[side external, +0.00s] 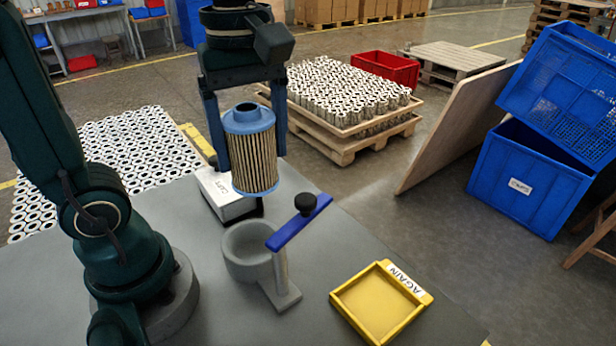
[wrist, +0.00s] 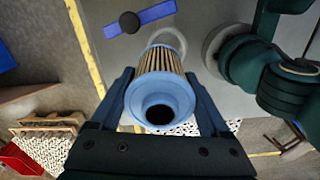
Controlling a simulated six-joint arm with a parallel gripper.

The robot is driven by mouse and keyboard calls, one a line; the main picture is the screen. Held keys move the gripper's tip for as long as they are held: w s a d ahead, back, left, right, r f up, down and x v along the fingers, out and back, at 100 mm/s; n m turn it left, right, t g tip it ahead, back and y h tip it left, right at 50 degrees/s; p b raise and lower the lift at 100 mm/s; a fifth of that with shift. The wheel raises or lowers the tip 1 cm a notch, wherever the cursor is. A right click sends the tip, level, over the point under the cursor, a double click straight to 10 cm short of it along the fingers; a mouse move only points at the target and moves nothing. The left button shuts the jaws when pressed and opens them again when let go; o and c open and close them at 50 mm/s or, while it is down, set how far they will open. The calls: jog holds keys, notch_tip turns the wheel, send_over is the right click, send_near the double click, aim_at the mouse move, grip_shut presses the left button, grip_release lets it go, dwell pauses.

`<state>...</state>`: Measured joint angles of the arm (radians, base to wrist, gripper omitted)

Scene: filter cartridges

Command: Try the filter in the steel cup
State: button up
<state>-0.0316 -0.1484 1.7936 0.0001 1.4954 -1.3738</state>
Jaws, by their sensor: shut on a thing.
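The filter (side external: 253,155) is a pleated tan cylinder with blue end caps. My gripper (side external: 250,140) is shut on it and holds it upright in the air, above and near the grey cup. In the wrist view the filter (wrist: 160,85) sits between the two blue fingers (wrist: 160,100), its open blue collar facing the camera. The grey cup (side external: 243,262) stands on the table below, with its rim partly seen past the filter in the wrist view (wrist: 168,33). A blue bar with a black knob (side external: 299,222) is on a post beside the cup, its left end close to the cup's rim.
A yellow tray labelled AGAIN (side external: 375,302) is at the table's front right and looks empty. A white labelled box (side external: 222,193) stands behind the cup, partly hidden by the filter.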

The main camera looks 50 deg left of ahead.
aim_at(241, 184)
jog(key=shift+s+a+f+n, duration=0.55)
jog(key=shift+s+f+n, duration=0.2)
jog(key=shift+s+n, duration=0.2)
notch_tip(241, 184, down, 5)
jog(key=shift+w+r, duration=0.1)
jog(key=shift+f, duration=2.1)
jog(key=shift+w+d+f, duration=0.1)
jog(key=shift+f, duration=0.4)
jog(key=o, duration=1.3)
jog(key=shift+r, duration=1)
